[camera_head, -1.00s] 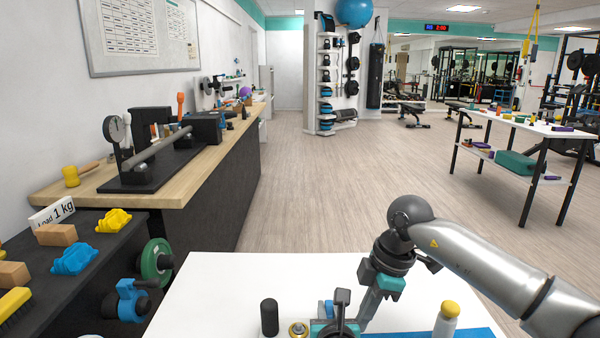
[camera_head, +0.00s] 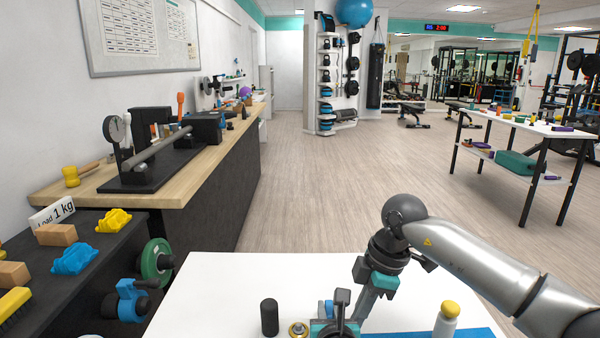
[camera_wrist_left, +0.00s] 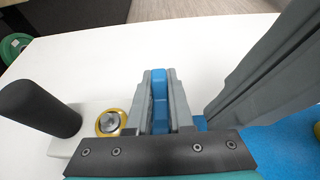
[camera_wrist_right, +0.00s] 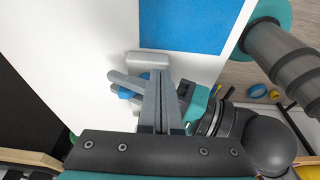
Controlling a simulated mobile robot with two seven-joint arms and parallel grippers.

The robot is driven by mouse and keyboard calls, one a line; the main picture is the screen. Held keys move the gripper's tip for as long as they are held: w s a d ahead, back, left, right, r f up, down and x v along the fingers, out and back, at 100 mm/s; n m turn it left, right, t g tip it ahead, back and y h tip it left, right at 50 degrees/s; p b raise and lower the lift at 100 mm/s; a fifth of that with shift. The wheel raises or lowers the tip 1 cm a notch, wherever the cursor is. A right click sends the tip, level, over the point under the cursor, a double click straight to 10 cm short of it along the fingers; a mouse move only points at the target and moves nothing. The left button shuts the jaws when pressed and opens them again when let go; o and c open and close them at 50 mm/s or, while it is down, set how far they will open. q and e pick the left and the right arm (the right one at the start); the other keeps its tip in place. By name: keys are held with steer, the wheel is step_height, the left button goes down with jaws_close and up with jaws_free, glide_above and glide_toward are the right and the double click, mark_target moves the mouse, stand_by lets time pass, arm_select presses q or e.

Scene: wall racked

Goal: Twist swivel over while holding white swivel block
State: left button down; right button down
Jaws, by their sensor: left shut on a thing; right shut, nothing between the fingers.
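The white swivel block (camera_wrist_left: 86,128) lies on the white table in the left wrist view. It carries a black post (camera_wrist_left: 38,106) and a yellow-rimmed metal disc (camera_wrist_left: 110,123); both also show at the bottom of the head view. My left gripper (camera_wrist_left: 160,90) is shut on a blue piece (camera_wrist_left: 159,88) beside the disc. My right gripper (camera_wrist_right: 160,78) is shut and empty, close beside the left fingers and the blue piece in the right wrist view. In the head view my left gripper (camera_head: 329,309) and right gripper (camera_head: 360,314) are partly hidden. Whether the right fingers touch anything cannot be told.
A blue mat (camera_wrist_right: 185,25) lies on the table. A white bottle with a yellow cap (camera_head: 449,309) stands to the right. A dark bench (camera_head: 30,255) with clay-like lumps and blocks is at the left. The table's far part is clear.

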steer(key=shift+w+a, duration=0.1)
steer(key=shift+a, duration=0.05)
stand_by(0.4)
steer(key=shift+w, duration=0.2)
steer(key=shift+w+d, duration=0.2)
steer(key=shift+w, duration=0.5)
steer(key=shift+w+a, duration=0.15)
steer(key=shift+w, duration=0.55)
steer(key=shift+w, duration=0.2)
stand_by(0.3)
